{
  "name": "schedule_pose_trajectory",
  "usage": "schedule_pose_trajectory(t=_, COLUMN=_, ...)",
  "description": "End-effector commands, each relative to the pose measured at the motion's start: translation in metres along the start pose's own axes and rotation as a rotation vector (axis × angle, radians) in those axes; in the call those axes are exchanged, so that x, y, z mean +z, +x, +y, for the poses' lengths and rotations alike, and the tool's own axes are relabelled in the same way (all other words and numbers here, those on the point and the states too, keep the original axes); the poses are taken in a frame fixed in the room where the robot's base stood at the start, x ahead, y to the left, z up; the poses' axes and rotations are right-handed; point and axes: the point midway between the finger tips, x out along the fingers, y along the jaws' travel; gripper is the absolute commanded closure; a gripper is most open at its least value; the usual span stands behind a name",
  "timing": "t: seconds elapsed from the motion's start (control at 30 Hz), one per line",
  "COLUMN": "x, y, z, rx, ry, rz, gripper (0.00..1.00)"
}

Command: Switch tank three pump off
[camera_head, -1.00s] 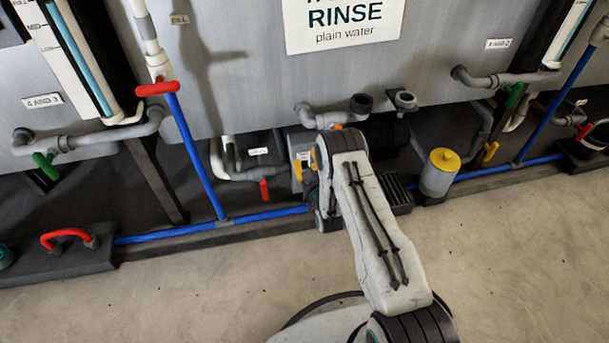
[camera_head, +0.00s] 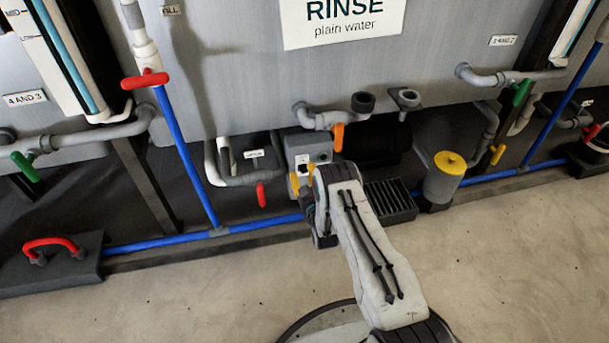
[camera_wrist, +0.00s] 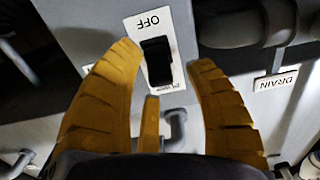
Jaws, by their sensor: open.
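The pump's grey switch box (camera_head: 322,146) stands under the grey tank with the RINSE sign (camera_head: 345,20). Signs at its sides read "4 AND 3" and "3 AND 2". In the wrist view a black rocker switch (camera_wrist: 157,62) sits on a white plate (camera_wrist: 133,27) on the box. In the head view my gripper (camera_head: 300,183) is at the box's lower front, partly hidden by my arm.
A red valve handle (camera_head: 261,195) hangs left of the box and an orange handle (camera_head: 338,137) above right. A black finned block (camera_head: 390,201) and yellow-capped canister (camera_head: 450,163) stand right. Blue pipe (camera_head: 160,243) runs low along the tanks. The floor in front is clear.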

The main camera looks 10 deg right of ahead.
Motion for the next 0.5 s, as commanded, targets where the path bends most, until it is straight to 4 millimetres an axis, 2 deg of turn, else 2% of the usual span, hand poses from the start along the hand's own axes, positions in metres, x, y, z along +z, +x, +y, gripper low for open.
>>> schedule_pose_trajectory(t=0.2, x=-0.0001, y=0.0097, z=0.0000, rx=0.000, ry=0.000, rz=0.001, gripper=0.52)
schedule_pose_trajectory(t=0.5, x=-0.0008, y=0.0104, z=0.0000, rx=0.000, ry=0.000, rz=0.000, gripper=0.50)
